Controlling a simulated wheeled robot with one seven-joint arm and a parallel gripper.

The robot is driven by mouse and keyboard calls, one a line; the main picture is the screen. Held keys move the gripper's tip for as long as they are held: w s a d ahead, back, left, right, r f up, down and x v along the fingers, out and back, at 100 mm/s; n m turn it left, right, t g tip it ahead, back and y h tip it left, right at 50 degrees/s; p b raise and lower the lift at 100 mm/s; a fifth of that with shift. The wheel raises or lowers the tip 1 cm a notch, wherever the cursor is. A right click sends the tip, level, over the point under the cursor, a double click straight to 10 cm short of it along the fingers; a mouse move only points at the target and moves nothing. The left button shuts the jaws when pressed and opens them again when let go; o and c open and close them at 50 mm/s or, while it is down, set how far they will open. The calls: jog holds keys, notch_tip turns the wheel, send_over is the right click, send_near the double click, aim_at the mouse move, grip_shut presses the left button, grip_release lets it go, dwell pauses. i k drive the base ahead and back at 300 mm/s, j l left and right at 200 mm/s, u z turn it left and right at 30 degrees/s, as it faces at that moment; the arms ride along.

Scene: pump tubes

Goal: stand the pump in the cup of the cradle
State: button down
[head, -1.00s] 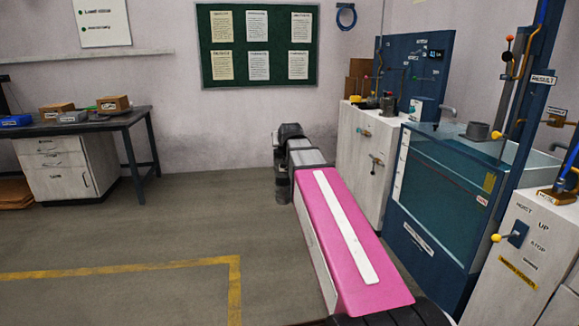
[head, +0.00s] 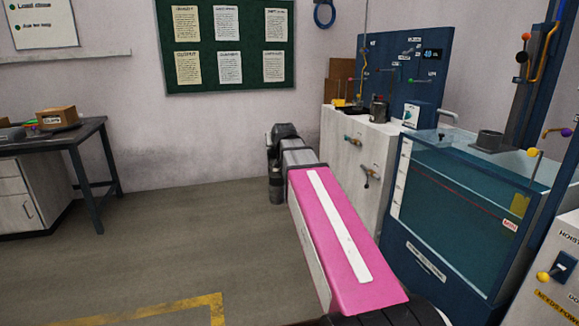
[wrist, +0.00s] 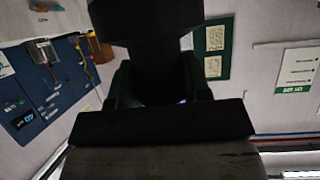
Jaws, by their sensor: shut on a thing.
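My gripper (head: 276,165) shows at the far end of my pink arm in the head view, well left of the tank and above the floor. In the wrist view my gripper (wrist: 160,95) is shut on a large dark thing, which I take to be the pump (wrist: 155,45). It is nearly black there, and its full shape is hard to make out.
The blue-green water tank (head: 460,210) stands at the right, beside a white cabinet (head: 355,150) with taps and a blue panel (head: 400,75). A hoist cabinet (head: 560,260) is at the right edge. A desk (head: 75,135) stands at the left. The floor between is clear.

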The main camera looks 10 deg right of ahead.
aim_at(487, 147)
jog(key=i+j+z, duration=0.2)
jog(key=i+z, duration=0.2)
jog(key=i, duration=0.15)
jog(key=i+j+z, duration=0.8)
jog(key=i+j, duration=0.05)
jog(key=i, duration=0.1)
